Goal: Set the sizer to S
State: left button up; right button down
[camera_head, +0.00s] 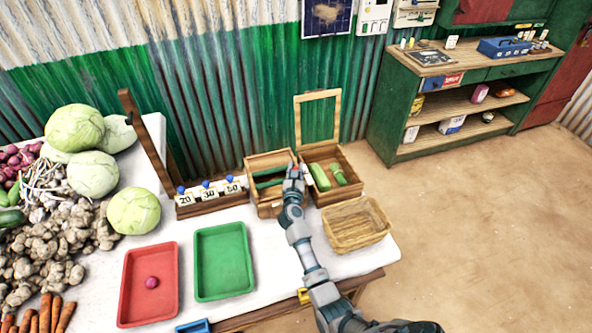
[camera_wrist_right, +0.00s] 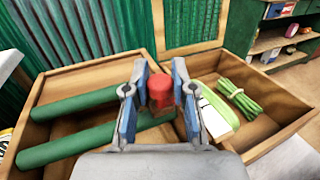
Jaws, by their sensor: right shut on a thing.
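The wooden two-part box, which may be the sizer (camera_head: 268,207), stands at the back of the white table; no S mark is readable. My right gripper (camera_head: 295,172) is over the middle of the box. In the wrist view my right gripper (camera_wrist_right: 160,88) is shut on a red knob (camera_wrist_right: 160,84), with a finger on each side. The knob seems to sit on a wooden part between the two compartments. Green rods (camera_wrist_right: 92,100) lie in the left compartment. Green vegetables (camera_head: 325,176) and a white card (camera_wrist_right: 212,120) lie in the right one. My left gripper is out of view.
A number rack (camera_head: 210,192) reading 20, 30 and 50 stands to the left. An empty wicker basket (camera_head: 356,222), a green tray (camera_head: 223,262) and a red tray (camera_head: 149,284) holding one onion lie in front. Cabbages (camera_head: 92,174) and roots fill the left side.

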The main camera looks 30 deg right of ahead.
jog(key=shift+w+d+f, duration=0.1)
jog(key=shift+w+d, duration=0.05)
jog(key=shift+w, duration=0.5)
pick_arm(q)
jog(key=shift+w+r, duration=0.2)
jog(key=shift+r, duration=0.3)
pick_arm(e)
jog(key=c, duration=0.9)
grip_release()
jog(key=shift+c, duration=0.2)
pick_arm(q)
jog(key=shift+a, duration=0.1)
pick_arm(e)
jog(key=v, duration=1.2)
jog(key=shift+f, duration=0.1)
